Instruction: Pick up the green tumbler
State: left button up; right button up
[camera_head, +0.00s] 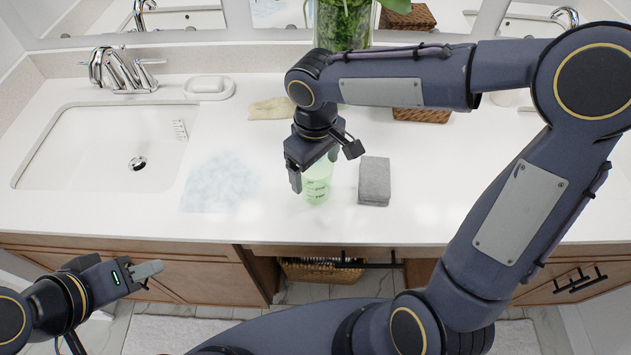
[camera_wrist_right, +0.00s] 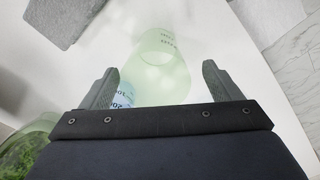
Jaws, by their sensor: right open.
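The green tumbler (camera_head: 317,185) is pale, translucent and upright on the white counter, partly hidden behind my right gripper. My right gripper (camera_head: 318,172) is over it, pointing down. In the right wrist view the tumbler (camera_wrist_right: 158,70) shows between the two open fingers of the right gripper (camera_wrist_right: 160,85), with a gap visible on the right side; I cannot tell whether a finger touches it. My left gripper (camera_head: 150,270) is low at the left, in front of the counter, away from the tumbler; its jaw opening is not clear.
A grey block (camera_head: 374,181) lies just right of the tumbler. A bluish patch (camera_head: 221,182) lies to its left, beside the sink (camera_head: 105,150). A soap dish (camera_head: 209,88), tan cloth (camera_head: 270,109) and plant vase (camera_head: 342,25) are behind. The counter front is clear.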

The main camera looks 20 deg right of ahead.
aim_at(315, 175)
jog(key=f, duration=0.4)
jog(key=shift+w, duration=0.4)
jog(key=shift+f, duration=0.45)
jog(key=c, duration=1)
jog(key=shift+r, duration=0.1)
jog(key=shift+c, duration=0.2)
